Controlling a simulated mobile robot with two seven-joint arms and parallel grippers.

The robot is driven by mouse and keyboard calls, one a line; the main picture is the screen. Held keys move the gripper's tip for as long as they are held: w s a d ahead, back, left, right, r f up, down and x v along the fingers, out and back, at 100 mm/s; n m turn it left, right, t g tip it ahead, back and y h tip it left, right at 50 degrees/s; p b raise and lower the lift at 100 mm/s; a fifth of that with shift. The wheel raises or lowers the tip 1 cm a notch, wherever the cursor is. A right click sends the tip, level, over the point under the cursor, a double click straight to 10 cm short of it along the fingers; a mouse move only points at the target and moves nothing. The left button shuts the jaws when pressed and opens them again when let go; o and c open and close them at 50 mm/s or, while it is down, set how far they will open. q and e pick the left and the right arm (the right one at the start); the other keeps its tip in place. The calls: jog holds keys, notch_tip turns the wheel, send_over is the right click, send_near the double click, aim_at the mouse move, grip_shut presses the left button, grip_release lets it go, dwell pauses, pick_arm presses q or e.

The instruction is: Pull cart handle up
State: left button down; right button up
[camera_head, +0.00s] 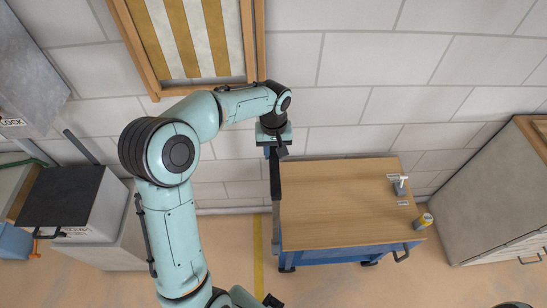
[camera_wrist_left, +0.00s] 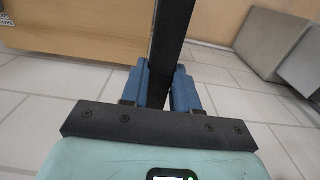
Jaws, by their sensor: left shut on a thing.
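The cart has a wooden top (camera_head: 345,195) and a blue body (camera_head: 330,257), and stands against the tiled wall in the head view. Its black handle (camera_head: 275,182) is a bar at the left edge of the wooden top. My left gripper (camera_head: 274,152) is at the wall-side end of this bar. In the left wrist view, the blue fingers of my left gripper (camera_wrist_left: 160,88) are shut on the black handle (camera_wrist_left: 172,30), one on each side. The wooden top (camera_wrist_left: 75,32) shows beside it. My right gripper is not clearly visible.
A grey cabinet (camera_head: 490,205) stands right of the cart, and a dark-topped box (camera_head: 62,195) is at the left. A small bottle (camera_head: 400,186) is on the wooden top. A yellow can (camera_head: 423,221) is at its right edge. Open floor lies in front.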

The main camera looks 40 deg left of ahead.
pick_arm(q)
notch_tip(320, 180, up, 9)
jog(key=p, duration=0.3)
jog(key=shift+w+r, duration=0.15)
jog(key=shift+r, duration=0.05)
pick_arm(e)
jog(key=w+r, duration=0.5)
jog(key=shift+w+r+t, duration=0.2)
jog(key=shift+t, duration=0.1)
pick_arm(q)
jog(key=c, duration=0.8)
grip_release()
jog(key=shift+r, duration=0.1)
jog(key=shift+c, duration=0.2)
pick_arm(e)
jog(key=shift+s, duration=0.1)
pick_arm(q)
notch_tip(320, 180, up, 13)
pick_arm(e)
jog(key=shift+w+r, duration=0.15)
jog(key=shift+w, duration=0.05)
